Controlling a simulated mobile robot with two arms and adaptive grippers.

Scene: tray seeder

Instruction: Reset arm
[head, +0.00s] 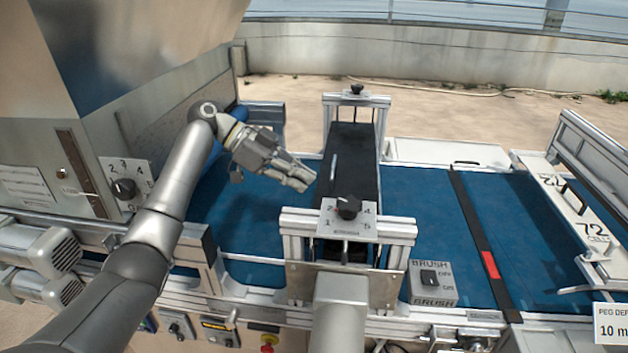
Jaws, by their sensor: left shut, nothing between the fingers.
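My left arm comes in from the lower left and reaches over the blue belt of the tray seeder. My left gripper (296,178) is shut and empty. It is held above the belt (243,208), left of the black brush unit (351,165), and looks apart from it. My right gripper does not show in the head view.
A dial plate numbered 1 to 5 (334,222) sits on the near end of the brush unit. A numbered dial (123,189) is on the hopper side at left. A BRUSH switch box (432,283) is at the front.

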